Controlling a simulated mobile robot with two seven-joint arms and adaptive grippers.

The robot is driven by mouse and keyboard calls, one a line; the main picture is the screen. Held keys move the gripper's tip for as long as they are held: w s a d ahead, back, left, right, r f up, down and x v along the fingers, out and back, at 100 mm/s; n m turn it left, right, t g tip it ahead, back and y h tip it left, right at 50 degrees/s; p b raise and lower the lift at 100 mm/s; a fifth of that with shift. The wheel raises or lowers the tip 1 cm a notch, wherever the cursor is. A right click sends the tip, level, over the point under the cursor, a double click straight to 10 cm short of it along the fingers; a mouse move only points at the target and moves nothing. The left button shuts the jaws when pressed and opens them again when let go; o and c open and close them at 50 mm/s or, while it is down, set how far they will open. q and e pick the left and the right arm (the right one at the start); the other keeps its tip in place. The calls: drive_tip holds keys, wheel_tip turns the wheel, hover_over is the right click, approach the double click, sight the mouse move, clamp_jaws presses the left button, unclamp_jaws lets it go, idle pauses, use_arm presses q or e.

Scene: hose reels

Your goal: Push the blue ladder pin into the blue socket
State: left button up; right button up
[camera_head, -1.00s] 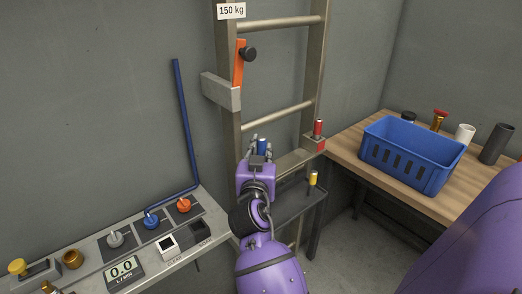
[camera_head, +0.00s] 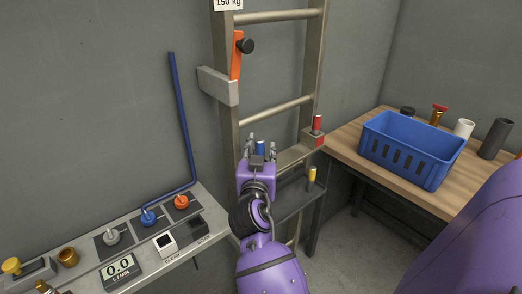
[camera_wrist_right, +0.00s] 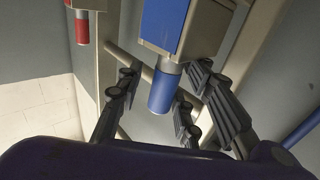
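The blue ladder pin (camera_head: 260,148) stands at the ladder's lower left, between the fingers of my right gripper (camera_head: 261,143). In the wrist view, the blue pin (camera_wrist_right: 161,90) sticks out of a beige block with a blue face, the blue socket (camera_wrist_right: 164,22). A short silver length shows between the pin's blue grip and the block. The right gripper (camera_wrist_right: 160,105) is open, with its fingers on both sides of the pin and visible gaps. How deep the pin sits is hidden. In the head view the gripper hides the blue socket. My left gripper is not in view.
A red pin (camera_head: 317,123) stands in a red-faced socket at the ladder's right rail. A yellow pin (camera_head: 312,174) stands on a dark shelf. A blue crate (camera_head: 407,160) sits on the wooden bench. A control panel (camera_head: 190,243) lies at the left.

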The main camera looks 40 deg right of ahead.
drive_tip(key=shift+w+a+f, duration=0.1)
drive_tip(key=shift+a+f, duration=0.1)
drive_tip(key=shift+f, duration=0.1)
drive_tip(key=shift+a+f, duration=0.1)
drive_tip(key=v, duration=0.7)
drive_tip(key=shift+s+r, duration=0.25)
drive_tip(key=shift+r, duration=0.05)
drive_tip(key=shift+r, duration=0.1)
